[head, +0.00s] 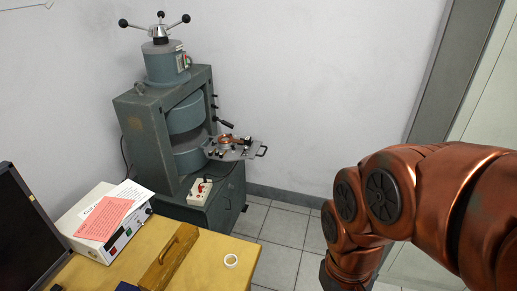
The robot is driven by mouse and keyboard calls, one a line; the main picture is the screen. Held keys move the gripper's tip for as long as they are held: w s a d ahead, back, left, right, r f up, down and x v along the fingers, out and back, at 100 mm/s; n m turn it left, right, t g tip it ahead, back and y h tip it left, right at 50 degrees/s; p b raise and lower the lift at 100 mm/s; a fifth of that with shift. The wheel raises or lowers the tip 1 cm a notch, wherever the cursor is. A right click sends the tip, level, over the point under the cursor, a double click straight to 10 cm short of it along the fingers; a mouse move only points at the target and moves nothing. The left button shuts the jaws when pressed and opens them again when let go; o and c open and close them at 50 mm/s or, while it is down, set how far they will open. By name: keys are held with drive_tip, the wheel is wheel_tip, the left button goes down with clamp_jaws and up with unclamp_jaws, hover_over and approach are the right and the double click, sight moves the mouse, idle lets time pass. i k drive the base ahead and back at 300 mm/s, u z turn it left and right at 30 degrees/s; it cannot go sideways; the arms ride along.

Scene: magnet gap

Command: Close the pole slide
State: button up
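A grey-green magnet stand (150,130) stands against the wall at the left of the head view, with two round poles and a gap between them. The pole slide (245,153), a flat grey plate with copper-coloured and dark fittings on it, sticks out of the gap to the right. It has a small dark handle (264,151) at its outer end. The slide's inner end is hidden in the gap. My copper-coloured arm is at the right, apart from the slide. Its end runs out of the bottom of the picture, so my gripper is not in view.
A wooden table (205,270) fills the lower left, with a white instrument box (125,235), papers, a wooden block with a handle (170,258) and a white ring (231,261). A small control box (199,192) sits below the slide. Tiled floor (285,225) between magnet and arm is clear.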

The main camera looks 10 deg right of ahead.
sight(232, 154)
drive_tip(key=u, duration=0.25)
drive_tip(key=k, duration=0.4)
drive_tip(key=z, duration=0.75)
drive_tip(key=i, duration=1.05)
drive_tip(key=u, duration=0.8)
